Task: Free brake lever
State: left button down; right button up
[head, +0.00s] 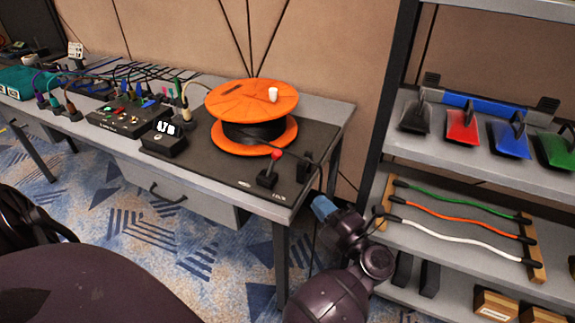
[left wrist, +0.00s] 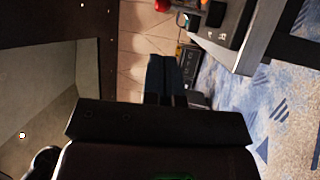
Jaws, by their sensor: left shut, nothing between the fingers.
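The brake lever (head: 276,155) has a red ball knob on a short stalk. It rises from a small black base (head: 267,179) on the dark mat, in front of the orange reel (head: 252,101) wound with black cable. My left gripper (head: 322,207) has bluish fingers and is off the table's right front corner, below and right of the lever, apart from it. Its fingers (left wrist: 165,75) are shut and empty in the left wrist view. A red thing at that view's top edge (left wrist: 162,5) may be the knob. My right gripper is not in view.
A black block (head: 305,167) stands right of the lever, and a black display box (head: 164,140) left of the reel. The shelf rack (head: 465,159) with coloured cables and tools stands close right of my left arm. Carpet (head: 165,235) lies free in front of the table.

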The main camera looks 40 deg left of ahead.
aim_at(279, 157)
pick_arm(q)
jog(key=x, duration=1.4)
jog(key=shift+r, duration=0.1)
jog(key=shift+a, duration=0.1)
